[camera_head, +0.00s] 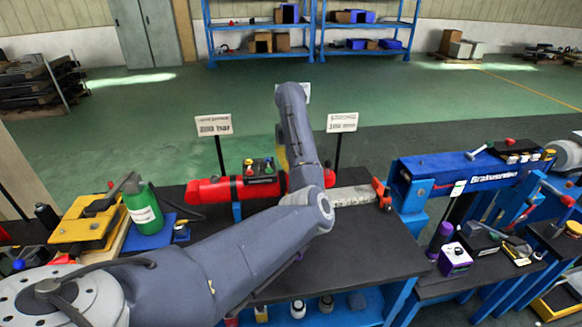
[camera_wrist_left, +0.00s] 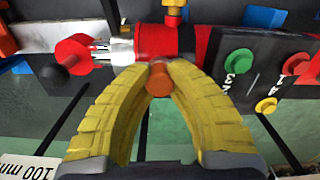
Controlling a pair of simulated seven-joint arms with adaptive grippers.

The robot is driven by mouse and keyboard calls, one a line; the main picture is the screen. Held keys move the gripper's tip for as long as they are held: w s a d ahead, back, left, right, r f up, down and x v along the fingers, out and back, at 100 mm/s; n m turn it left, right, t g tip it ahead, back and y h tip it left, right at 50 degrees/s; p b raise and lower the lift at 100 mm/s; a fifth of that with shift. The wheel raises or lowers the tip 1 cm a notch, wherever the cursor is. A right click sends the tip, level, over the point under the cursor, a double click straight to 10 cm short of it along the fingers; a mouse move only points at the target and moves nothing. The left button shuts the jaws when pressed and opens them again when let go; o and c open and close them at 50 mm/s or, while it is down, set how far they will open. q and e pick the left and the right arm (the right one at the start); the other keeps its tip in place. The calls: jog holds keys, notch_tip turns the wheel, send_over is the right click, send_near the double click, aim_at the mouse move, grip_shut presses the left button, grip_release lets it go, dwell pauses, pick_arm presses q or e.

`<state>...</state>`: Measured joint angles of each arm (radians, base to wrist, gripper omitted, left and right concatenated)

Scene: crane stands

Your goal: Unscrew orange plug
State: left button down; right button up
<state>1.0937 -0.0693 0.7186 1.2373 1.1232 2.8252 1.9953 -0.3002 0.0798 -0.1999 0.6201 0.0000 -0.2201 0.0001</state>
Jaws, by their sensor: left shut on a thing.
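The orange plug (camera_wrist_left: 158,82) is a small round-ended piece in the left wrist view, at the side of a red cylinder (camera_wrist_left: 166,42). The yellow fingers of my left gripper (camera_wrist_left: 158,66) come together around it and are shut on it. Only a sliver of yellow finger shows beside the arm there. My right gripper is in neither view.
A control box (camera_head: 262,170) with coloured buttons sits on the cylinder; its green, red and yellow buttons show close beside my fingers in the wrist view. Two sign posts (camera_head: 214,125) (camera_head: 342,122) stand behind. A green bottle (camera_head: 143,208) is at left. The bench front (camera_head: 370,250) is clear.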

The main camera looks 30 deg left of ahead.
pick_arm(q)
jog(key=shift+r+n, duration=0.15)
jog(key=shift+n, duration=0.15)
jog(key=n, duration=0.5)
dwell(0.4)
jog(key=c, duration=1.3)
grip_release()
jog(key=shift+c, duration=0.8)
